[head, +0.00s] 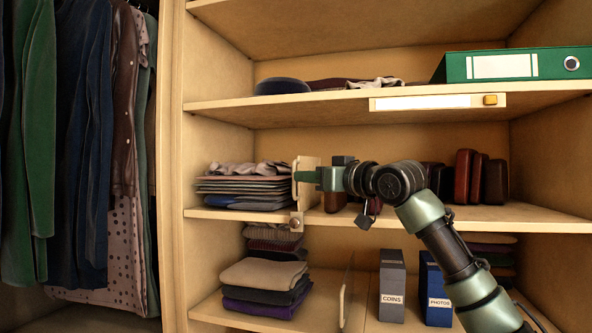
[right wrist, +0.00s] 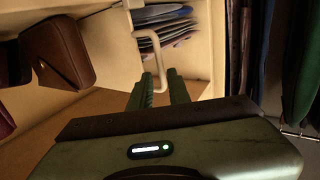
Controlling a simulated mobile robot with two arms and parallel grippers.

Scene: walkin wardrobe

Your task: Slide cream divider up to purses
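The cream divider (head: 308,166) stands upright on the middle shelf, just right of a stack of folded clothes. Its cream loop handle (right wrist: 160,42) faces the front. My right gripper (head: 303,177) reaches in from the right at the handle. In the right wrist view its two green fingers (right wrist: 160,76) stand apart on either side of the handle's bar, with a gap showing. Brown and dark purses (head: 464,177) stand to the right of the divider; some are hidden behind my arm. A brown purse also shows in the right wrist view (right wrist: 57,50). My left gripper is not in view.
Folded clothes (head: 243,186) lie left of the divider. A metal clip (head: 296,222) sits on the shelf edge below it. A green binder (head: 515,66) lies on the shelf above. Boxes marked COINS (head: 392,285) and PHOTOS (head: 437,290) stand below. Clothes hang at left.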

